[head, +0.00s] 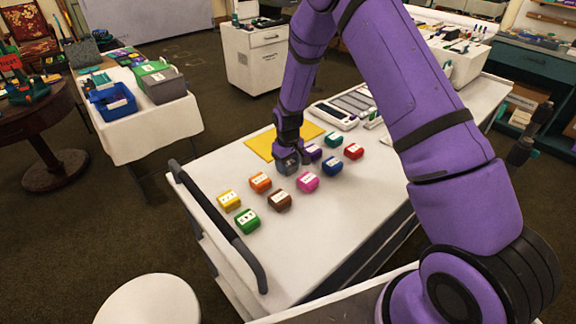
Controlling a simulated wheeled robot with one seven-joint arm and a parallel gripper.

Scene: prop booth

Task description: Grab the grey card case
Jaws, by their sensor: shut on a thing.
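The grey card case (286,163) is a small dark grey box on the white cart top, near the front edge of a yellow sheet (259,144). My gripper (290,150) comes down on it from above and is shut on it. The fingers and wrist hide part of the case. I cannot tell whether the case touches the surface below. A purple case (313,152) stands close on its right, and a pink case (307,182) is just in front to the right.
Yellow (229,200), green (247,220), orange (260,182), brown (279,199), blue (332,165), red (353,151) and teal (333,140) cases stand around. The white cart (345,215) has a dark handle (222,225) at left. Its front right is clear.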

